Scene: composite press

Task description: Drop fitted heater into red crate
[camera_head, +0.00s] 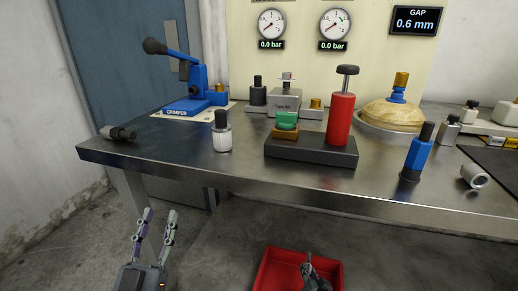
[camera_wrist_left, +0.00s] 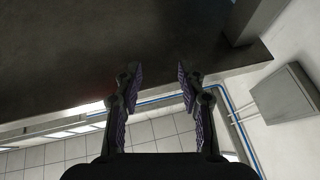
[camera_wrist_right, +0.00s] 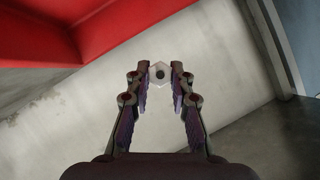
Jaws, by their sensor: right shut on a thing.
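The red crate (camera_head: 268,266) sits low in front of the table in the head view; its red walls (camera_wrist_right: 80,25) fill the upper left of the right wrist view. My right gripper (camera_head: 309,261) is in front of the crate in the head view, appearing over it. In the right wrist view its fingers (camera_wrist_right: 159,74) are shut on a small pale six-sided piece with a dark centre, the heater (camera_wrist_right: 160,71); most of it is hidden. My left gripper (camera_head: 160,212) is open and empty below the table's front edge; it also shows in the left wrist view (camera_wrist_left: 160,77).
The steel table (camera_head: 230,170) holds a blue crimper (camera_head: 190,100), a black fixture with a red cylinder (camera_head: 340,120), a white ribbed part (camera_head: 222,138), a blue part (camera_head: 416,157) and a grey sleeve (camera_head: 473,176). Floor around the crate is clear.

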